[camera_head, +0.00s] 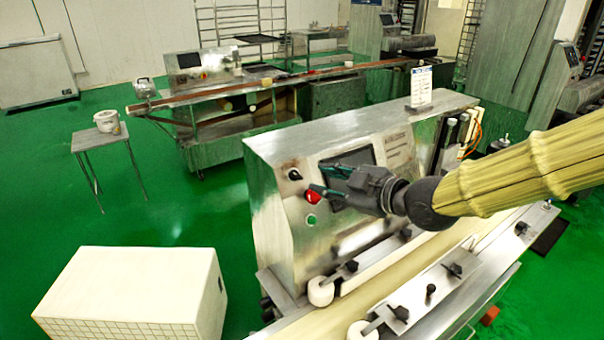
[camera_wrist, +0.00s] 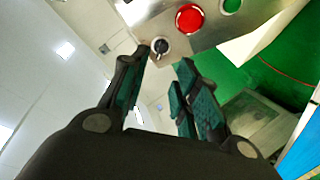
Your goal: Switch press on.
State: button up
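The encrusting machine's steel front panel (camera_head: 280,205) carries a black rotary switch (camera_head: 295,174), a red button (camera_head: 312,197) below it and a green button (camera_head: 310,220) lowest. In the wrist view the black switch (camera_wrist: 160,47) sits at the top, just beyond the gap between my fingertips and nearer the left finger. The red button (camera_wrist: 190,18) and the green button (camera_wrist: 231,6) show to its right. My gripper (camera_head: 317,178) is open and empty, its two fingers pointing at the switch; it also shows in the wrist view (camera_wrist: 164,58). I cannot tell whether a fingertip touches the panel.
A dark screen (camera_head: 345,163) on the panel is partly behind my gripper. The machine's conveyor (camera_head: 425,255) with rollers and clamps runs below. A white tiled box (camera_head: 140,285) stands at the front left. Green floor is clear between it and a small table (camera_head: 100,138).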

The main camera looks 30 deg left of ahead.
aim_at(298, 175)
jog(key=p+x, duration=0.3)
jog(key=x, duration=0.6)
grip_shut()
